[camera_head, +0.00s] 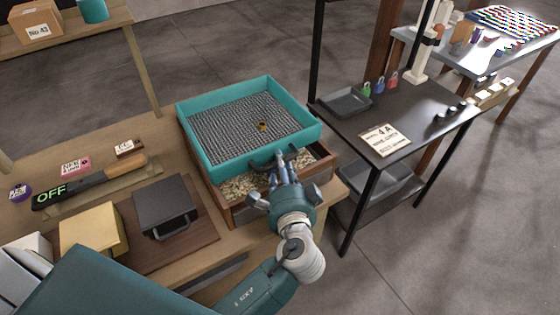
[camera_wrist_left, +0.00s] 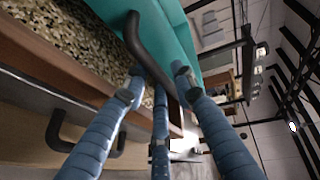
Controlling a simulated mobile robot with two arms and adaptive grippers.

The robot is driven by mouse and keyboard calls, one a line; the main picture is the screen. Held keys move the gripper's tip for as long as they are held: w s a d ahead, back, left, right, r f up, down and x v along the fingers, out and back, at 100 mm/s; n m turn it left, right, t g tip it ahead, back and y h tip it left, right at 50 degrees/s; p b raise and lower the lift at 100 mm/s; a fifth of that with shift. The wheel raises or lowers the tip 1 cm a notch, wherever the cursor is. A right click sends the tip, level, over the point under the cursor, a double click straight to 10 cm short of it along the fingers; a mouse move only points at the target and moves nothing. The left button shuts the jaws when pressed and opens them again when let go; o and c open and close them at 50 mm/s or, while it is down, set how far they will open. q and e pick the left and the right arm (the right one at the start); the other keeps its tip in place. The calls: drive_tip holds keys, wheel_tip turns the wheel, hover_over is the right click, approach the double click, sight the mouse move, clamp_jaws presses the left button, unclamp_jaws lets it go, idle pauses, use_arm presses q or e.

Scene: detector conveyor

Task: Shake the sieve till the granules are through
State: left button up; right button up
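The sieve, a teal square frame (camera_head: 198,152) with a grey mesh, sits over a wooden box (camera_head: 318,178). A small brown-gold piece (camera_head: 263,126) lies on the mesh, which otherwise looks bare. Pale and brown granules (camera_head: 236,188) show in the box below the sieve's front edge, and also in the left wrist view (camera_wrist_left: 72,38). My left gripper (camera_head: 281,163) is at the sieve's front, with its fingers around the dark handle (camera_wrist_left: 148,50). The fingertips lie on either side of the handle; firm contact cannot be made out. My right gripper is out of view.
Left on the wooden bench are a dark wand reading OFF (camera_head: 90,183), a grey case (camera_head: 165,204) and a yellow box (camera_head: 92,230). A dark side table (camera_head: 420,125) with a tray (camera_head: 346,102) and a sign (camera_head: 384,140) stands right, across a gap.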

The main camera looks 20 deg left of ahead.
use_arm(q)
drive_tip(key=v, duration=1)
drive_tip(key=shift+s, duration=0.15)
drive_tip(key=shift+d+r, duration=0.1)
drive_tip(key=shift+d, duration=0.1)
